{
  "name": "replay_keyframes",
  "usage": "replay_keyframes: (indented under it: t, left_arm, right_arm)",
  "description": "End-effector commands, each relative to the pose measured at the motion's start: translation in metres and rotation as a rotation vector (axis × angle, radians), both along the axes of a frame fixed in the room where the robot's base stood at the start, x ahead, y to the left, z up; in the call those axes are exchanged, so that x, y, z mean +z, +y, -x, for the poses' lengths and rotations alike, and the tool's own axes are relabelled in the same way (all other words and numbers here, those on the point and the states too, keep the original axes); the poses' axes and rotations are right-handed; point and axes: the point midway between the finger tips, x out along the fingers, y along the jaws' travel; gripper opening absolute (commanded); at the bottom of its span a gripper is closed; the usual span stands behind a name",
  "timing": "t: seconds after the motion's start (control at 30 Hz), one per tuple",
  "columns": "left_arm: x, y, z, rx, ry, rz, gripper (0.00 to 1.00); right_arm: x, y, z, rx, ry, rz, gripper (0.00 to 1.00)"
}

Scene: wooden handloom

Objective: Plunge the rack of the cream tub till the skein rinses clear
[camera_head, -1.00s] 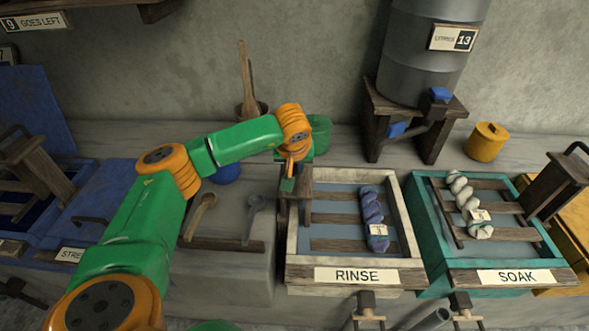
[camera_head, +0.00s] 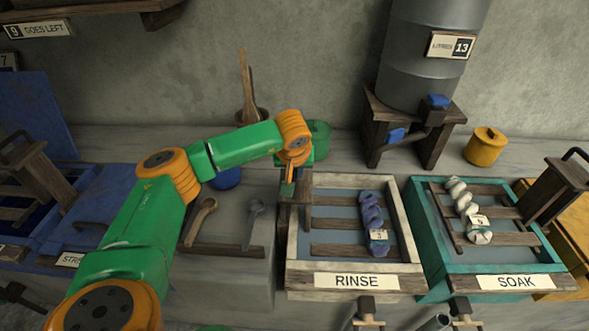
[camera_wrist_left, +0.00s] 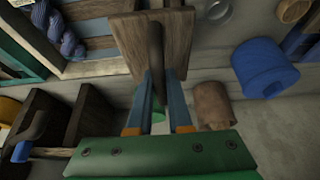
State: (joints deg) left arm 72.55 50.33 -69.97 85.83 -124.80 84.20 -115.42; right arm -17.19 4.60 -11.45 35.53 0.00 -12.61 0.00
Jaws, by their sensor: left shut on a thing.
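The cream tub (camera_head: 408,236), labelled RINSE, stands right of centre in the head view. Its wooden rack (camera_head: 332,223) has several slats that show inside the tub, over grey-blue water. A purple-blue twisted skein (camera_head: 371,212) with a small tag lies across the slats. It also shows at the upper left of the left wrist view (camera_wrist_left: 62,32). My left gripper (camera_head: 289,178) is at the tub's back left corner, shut on the rack's handle (camera_wrist_left: 156,62), a dark bar on a wooden board. The handle is mostly hidden in the head view. My right gripper is out of view.
A teal SOAK tub (camera_head: 424,246) with a pale skein stands close on the right. A drum (camera_head: 424,65) on a wooden stand is behind. Ladles (camera_head: 199,220) lie left of the cream tub, and a blue tub (camera_head: 105,188) is further left. A yellow pot (camera_head: 485,148) stands back right.

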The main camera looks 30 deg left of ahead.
Motion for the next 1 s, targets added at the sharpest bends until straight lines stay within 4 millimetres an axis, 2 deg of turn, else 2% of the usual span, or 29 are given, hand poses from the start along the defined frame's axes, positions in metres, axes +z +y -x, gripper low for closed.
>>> replay_keyframes:
  t: [0.03,0.7,1.0]
  left_arm:
    - [-0.014,0.000,0.000,0.000,0.002,0.000,0.00]
    - [-0.106,0.000,0.000,0.000,0.003,0.000,0.00]
    - [-0.112,-0.001,0.001,-0.001,0.007,0.001,0.00]
  right_arm:
    - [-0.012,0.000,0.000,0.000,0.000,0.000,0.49]
    - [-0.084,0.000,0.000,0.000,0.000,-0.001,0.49]
    - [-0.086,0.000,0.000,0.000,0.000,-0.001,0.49]
